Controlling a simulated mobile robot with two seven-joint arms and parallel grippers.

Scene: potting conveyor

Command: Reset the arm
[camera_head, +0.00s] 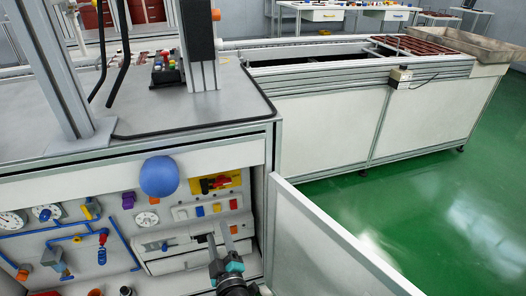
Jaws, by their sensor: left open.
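I cannot tell whether the fingertips touch the panel. My right gripper is not in view.
A white door (325,250) stands open just right of the gripper. Green floor (430,205) beyond the door is clear.

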